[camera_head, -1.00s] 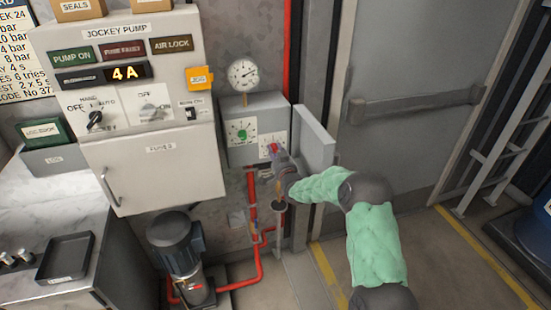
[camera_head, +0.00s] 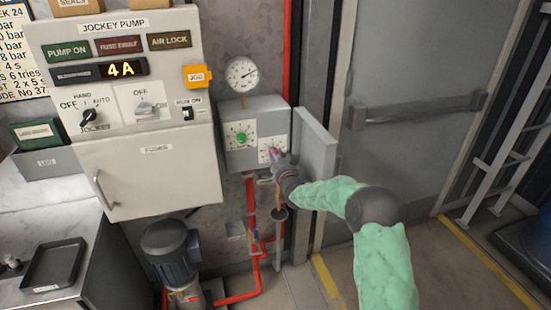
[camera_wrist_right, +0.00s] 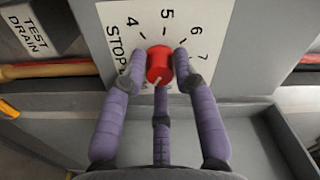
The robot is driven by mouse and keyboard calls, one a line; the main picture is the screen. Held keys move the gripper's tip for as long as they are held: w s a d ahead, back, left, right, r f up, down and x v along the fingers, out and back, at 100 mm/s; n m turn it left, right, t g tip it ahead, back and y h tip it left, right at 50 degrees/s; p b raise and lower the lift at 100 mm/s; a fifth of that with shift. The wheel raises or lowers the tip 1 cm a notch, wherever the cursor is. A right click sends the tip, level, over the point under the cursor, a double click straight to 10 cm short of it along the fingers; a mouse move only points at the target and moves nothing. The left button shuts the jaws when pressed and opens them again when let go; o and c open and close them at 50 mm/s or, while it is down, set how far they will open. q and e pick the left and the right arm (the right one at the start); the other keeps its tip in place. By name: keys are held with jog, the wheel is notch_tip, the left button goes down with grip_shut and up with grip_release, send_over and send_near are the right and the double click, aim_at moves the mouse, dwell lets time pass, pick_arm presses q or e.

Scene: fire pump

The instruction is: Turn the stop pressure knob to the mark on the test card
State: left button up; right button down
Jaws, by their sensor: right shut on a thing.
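The stop pressure knob is a small red knob (camera_wrist_right: 159,64) on a white dial plate (camera_wrist_right: 190,22) marked 4, 5, 6 and 7, with part of the word STOP at left. A pale line on the knob points down and slightly left in the right wrist view. My right gripper (camera_wrist_right: 160,75) is shut on the knob, purple fingers around it. In the head view my right gripper (camera_head: 279,158) covers most of the knob at the right-hand dial (camera_head: 264,143). A printed card (camera_head: 18,62) with bar values is cut off at the left edge. My left gripper is out of view.
The grey switch box (camera_head: 240,109) has an open lid (camera_head: 316,145) close beside my right gripper. A gauge (camera_head: 242,74) stands above it, with red pipes (camera_head: 251,205) below. The jockey pump cabinet (camera_head: 150,165) is left, a door (camera_head: 412,130) right.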

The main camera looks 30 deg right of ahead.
dwell(0.3)
jog(key=c, duration=0.9)
grip_release()
jog(key=shift+f, duration=0.1)
jog(key=shift+c, duration=0.2)
jog(key=v, duration=1.2)
